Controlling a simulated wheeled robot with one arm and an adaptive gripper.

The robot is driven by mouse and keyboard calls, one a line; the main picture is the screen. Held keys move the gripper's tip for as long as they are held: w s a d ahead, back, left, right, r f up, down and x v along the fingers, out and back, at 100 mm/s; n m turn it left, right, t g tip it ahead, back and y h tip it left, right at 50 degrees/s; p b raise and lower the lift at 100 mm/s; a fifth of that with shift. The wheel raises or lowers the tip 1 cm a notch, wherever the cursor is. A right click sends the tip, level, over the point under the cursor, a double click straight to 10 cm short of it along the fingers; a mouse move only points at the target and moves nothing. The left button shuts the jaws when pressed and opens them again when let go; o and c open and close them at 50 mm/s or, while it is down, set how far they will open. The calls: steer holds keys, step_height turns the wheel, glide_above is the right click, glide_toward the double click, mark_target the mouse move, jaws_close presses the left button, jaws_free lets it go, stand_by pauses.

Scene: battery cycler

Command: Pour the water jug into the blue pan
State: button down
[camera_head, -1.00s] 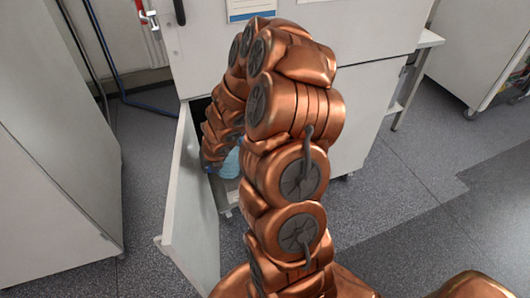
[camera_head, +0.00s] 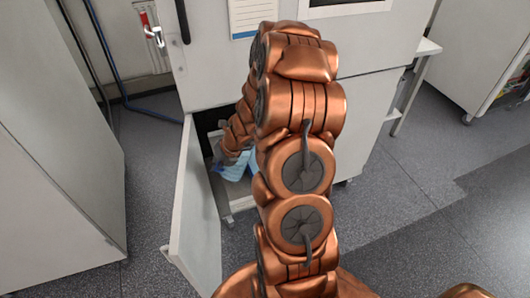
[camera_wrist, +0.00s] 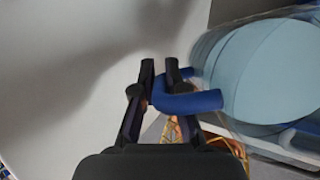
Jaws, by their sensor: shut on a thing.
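In the wrist view, my gripper (camera_wrist: 160,78) is shut on the dark blue handle of the water jug (camera_wrist: 262,72). The jug is clear with pale blue contents, fills the right side of that view and looks strongly tilted. In the head view, my gripper (camera_head: 233,156) reaches into the low opening of the white cabinet. Light blue shapes, taken as the jug (camera_head: 232,172), show just below it. I cannot clearly tell the blue pan apart from the jug there, and my arm hides part of that spot. No falling water can be made out.
The cabinet's lower door (camera_head: 195,215) stands open to the left of my arm. The white cabinet (camera_head: 365,110) rises behind and right. Another grey cabinet (camera_head: 60,170) stands at the left. A small side table (camera_head: 425,50) is at the right. Grey floor (camera_head: 420,220) is open at the right.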

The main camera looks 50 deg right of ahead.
steer(key=shift+d+r+y+p, duration=0.4)
steer(key=shift+r+y, duration=0.1)
steer(key=shift+r, duration=0.25)
steer(key=shift+s+d+r+y+p, duration=0.15)
steer(key=shift+d+r+y+p, duration=0.2)
steer(key=shift+r, duration=0.1)
steer(key=shift+d+r+m+t, duration=0.3)
steer(key=shift+r, duration=0.15)
steer(key=shift+s+d+r+y, duration=0.15)
steer(key=shift+d+r+y, duration=0.3)
steer(key=shift+y, duration=0.5)
stand_by(0.6)
steer(key=shift+d+r+m+t+y+b, duration=0.3)
steer(key=shift+d+r+t+y+b, duration=0.15)
steer(key=shift+y, duration=0.25)
stand_by(1.5)
steer(key=shift+s+d+r+y+b, duration=0.1)
steer(key=shift+d+r+y+b, duration=0.1)
steer(key=shift+d+y+b, duration=0.2)
stand_by(1.5)
